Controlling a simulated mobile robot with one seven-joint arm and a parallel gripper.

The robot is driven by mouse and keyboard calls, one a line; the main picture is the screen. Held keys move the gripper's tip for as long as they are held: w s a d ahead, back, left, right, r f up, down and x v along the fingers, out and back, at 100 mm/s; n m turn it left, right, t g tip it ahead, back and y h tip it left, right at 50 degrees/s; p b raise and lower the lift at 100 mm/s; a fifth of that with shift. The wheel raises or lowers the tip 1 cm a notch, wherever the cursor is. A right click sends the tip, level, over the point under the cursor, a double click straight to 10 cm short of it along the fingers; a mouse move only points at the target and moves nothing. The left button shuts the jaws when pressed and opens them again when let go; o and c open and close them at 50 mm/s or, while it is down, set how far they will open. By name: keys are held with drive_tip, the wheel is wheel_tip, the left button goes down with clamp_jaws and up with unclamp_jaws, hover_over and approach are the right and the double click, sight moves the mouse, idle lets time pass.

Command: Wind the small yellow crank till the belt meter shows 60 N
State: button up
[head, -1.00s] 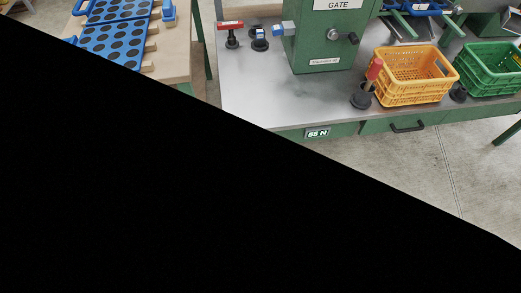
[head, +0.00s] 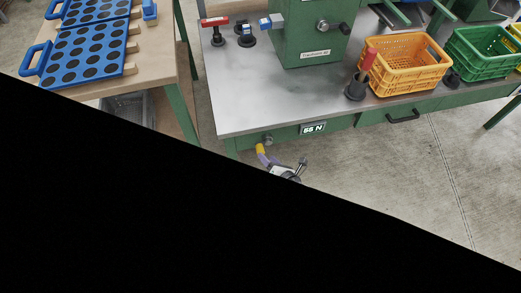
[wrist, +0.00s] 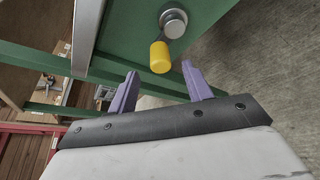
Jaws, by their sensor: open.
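The small yellow crank (head: 260,148) is on the front of the green bench, below and left of the belt meter. In the wrist view its yellow handle (wrist: 160,57) hangs below a round metal hub (wrist: 173,22). The belt meter (head: 313,128) reads what looks like 55 N; the last digit is blurred. My gripper (wrist: 161,80) is open, its two purple fingers apart with the handle's end just beyond and between their tips. I cannot tell whether they touch it. In the head view my gripper (head: 265,157) is at the crank, partly cut off by black.
A black area hides the lower left of the head view. A wooden table (head: 155,60) with blue trays stands left.

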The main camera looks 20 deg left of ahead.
drive_tip(key=x, duration=0.6)
drive_tip(key=shift+w+a, duration=0.1)
drive_tip(key=shift+a, duration=0.15)
drive_tip(key=c, duration=0.9)
